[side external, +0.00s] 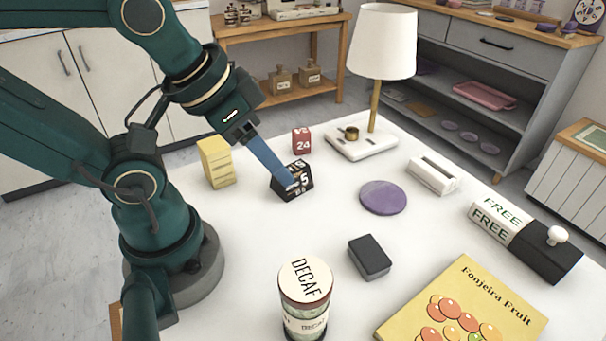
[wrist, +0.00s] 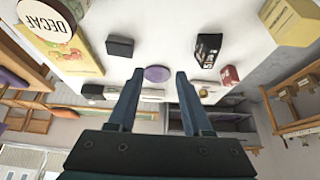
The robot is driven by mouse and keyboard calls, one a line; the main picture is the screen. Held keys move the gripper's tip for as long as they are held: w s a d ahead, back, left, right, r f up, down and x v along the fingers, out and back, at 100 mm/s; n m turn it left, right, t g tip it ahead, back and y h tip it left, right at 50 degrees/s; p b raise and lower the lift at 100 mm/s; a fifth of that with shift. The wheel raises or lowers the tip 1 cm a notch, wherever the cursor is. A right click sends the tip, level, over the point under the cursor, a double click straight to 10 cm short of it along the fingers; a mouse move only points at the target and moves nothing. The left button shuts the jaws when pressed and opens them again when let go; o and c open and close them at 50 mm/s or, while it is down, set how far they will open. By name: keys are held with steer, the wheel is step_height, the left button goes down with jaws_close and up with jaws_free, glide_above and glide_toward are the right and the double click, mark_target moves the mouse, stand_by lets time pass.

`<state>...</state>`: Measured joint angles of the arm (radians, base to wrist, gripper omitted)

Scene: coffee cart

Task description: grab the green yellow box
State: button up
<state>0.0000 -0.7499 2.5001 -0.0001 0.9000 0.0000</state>
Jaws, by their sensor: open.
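The yellow box (side external: 216,162) stands upright on the white table, close to my arm's base, at the left of the side view. In the wrist view, which looks upside down, a yellowish box (wrist: 292,22) shows at the upper right, cut by the frame edge. My gripper (side external: 290,184) is to the right of the yellow box, with its blue fingers overlapping the black number block (side external: 298,182) in the side view. I cannot tell whether they touch it. In the wrist view the fingers (wrist: 160,74) are apart, with nothing held between them.
A red number block (side external: 301,141) stands behind the black one. A purple disc (side external: 383,197), a dark box (side external: 369,258), a decaf can (side external: 305,296), a fruit book (side external: 462,308) and a lamp (side external: 381,42) are also on the table. The table between yellow box and can is clear.

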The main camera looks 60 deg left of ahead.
steer(key=o, duration=0.8)
steer(key=shift+c, duration=0.2)
steer(key=shift+r, duration=0.1)
